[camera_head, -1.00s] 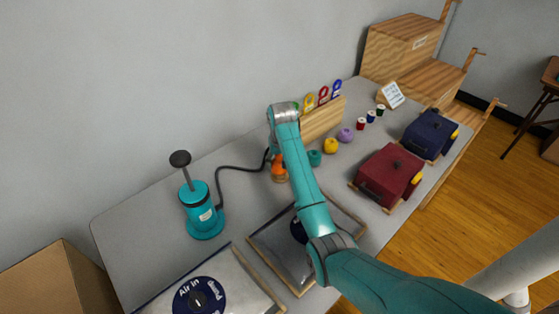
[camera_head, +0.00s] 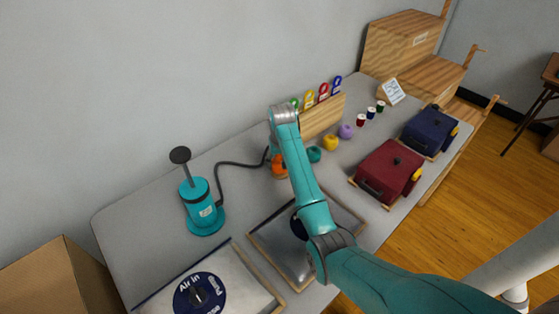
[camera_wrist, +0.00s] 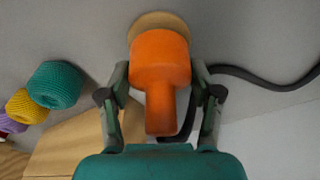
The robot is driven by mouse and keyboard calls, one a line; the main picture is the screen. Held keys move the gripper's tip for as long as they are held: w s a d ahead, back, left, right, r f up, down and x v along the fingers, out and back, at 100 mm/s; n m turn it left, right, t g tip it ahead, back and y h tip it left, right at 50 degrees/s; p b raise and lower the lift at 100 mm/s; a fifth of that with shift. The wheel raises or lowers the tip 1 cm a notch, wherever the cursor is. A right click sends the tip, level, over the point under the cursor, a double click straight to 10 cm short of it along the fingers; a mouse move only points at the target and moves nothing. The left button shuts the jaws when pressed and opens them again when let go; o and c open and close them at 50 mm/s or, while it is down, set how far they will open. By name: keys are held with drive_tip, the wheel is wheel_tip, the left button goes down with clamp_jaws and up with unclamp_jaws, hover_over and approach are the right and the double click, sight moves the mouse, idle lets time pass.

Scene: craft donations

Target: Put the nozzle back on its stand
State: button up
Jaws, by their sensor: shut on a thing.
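The orange nozzle (camera_wrist: 160,62) is between the two fingers of my gripper (camera_wrist: 160,82), which is shut on it, in the wrist view. A round tan wooden stand (camera_wrist: 158,20) shows just past the nozzle's wide end, partly covered by it. I cannot tell whether nozzle and stand touch. In the head view the nozzle (camera_head: 278,167) is low over the table, beside my arm, which hides most of the gripper. A black hose (camera_wrist: 265,82) runs from near the nozzle to the teal pump (camera_head: 202,208) on the left.
Teal (camera_head: 314,154), yellow (camera_head: 330,144) and purple (camera_head: 346,131) yarn balls sit right of the nozzle, in front of a wooden rack (camera_head: 322,117). A framed grey bag (camera_head: 275,240) lies in front, under my arm. Red (camera_head: 386,174) and blue (camera_head: 429,134) cases stand farther right.

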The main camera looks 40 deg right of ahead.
drive_tip(key=shift+s+f, duration=0.1)
drive_tip(key=shift+f, duration=0.2)
drive_tip(key=shift+f, duration=0.1)
drive_tip(key=shift+c, duration=0.8)
drive_tip(key=shift+a, duration=0.1)
drive_tip(key=o, duration=1.7)
drive_tip(key=shift+o, duration=0.2)
drive_tip(key=shift+r, duration=0.4)
drive_tip(key=r, duration=0.4)
drive_tip(key=s+r, duration=0.1)
drive_tip(key=r, duration=0.1)
drive_tip(key=shift+a+r, duration=0.2)
drive_tip(key=shift+r, duration=0.2)
